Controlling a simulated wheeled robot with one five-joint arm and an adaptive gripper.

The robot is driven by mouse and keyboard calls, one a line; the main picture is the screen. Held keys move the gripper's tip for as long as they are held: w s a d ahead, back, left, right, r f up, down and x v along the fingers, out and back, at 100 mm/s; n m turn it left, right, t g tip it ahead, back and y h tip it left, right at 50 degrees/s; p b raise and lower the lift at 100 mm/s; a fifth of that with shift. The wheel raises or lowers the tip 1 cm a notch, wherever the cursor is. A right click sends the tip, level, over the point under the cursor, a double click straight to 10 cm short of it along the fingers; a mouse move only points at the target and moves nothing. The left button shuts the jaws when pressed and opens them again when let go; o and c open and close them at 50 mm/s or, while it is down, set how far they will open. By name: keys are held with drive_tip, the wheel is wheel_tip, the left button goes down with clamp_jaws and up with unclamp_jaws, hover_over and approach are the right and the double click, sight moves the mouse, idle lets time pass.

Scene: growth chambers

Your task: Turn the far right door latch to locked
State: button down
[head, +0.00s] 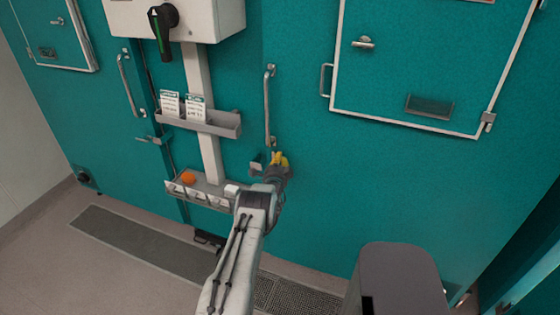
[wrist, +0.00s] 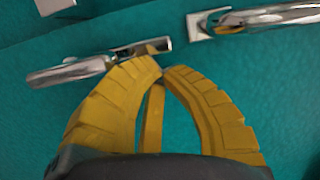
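A silver lever latch (wrist: 95,65) lies roughly level on the teal door in the wrist view, sloping slightly up to the right. In the head view a latch (head: 256,166) shows just left of my gripper (head: 279,158), below a long upright door handle. My gripper (wrist: 162,72) has yellow ribbed fingers that curve together, their tips meeting with nothing seen between them. The tips are next to the latch's right end; whether they touch it I cannot tell. My gripper partly hides this area in the head view.
The upright handle (head: 268,105) is above my gripper. A smaller latch (head: 155,138) is on the door to the left. A shelf (head: 215,122) with cards and a lower tray (head: 205,200) with an orange thing (head: 187,177) stand left. A grey bin-like box (head: 398,275) is lower right.

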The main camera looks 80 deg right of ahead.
drive_tip(key=shift+w+r+n+b, duration=0.15)
drive_tip(key=shift+w+n+b, duration=0.25)
drive_tip(key=shift+n+b, duration=0.1)
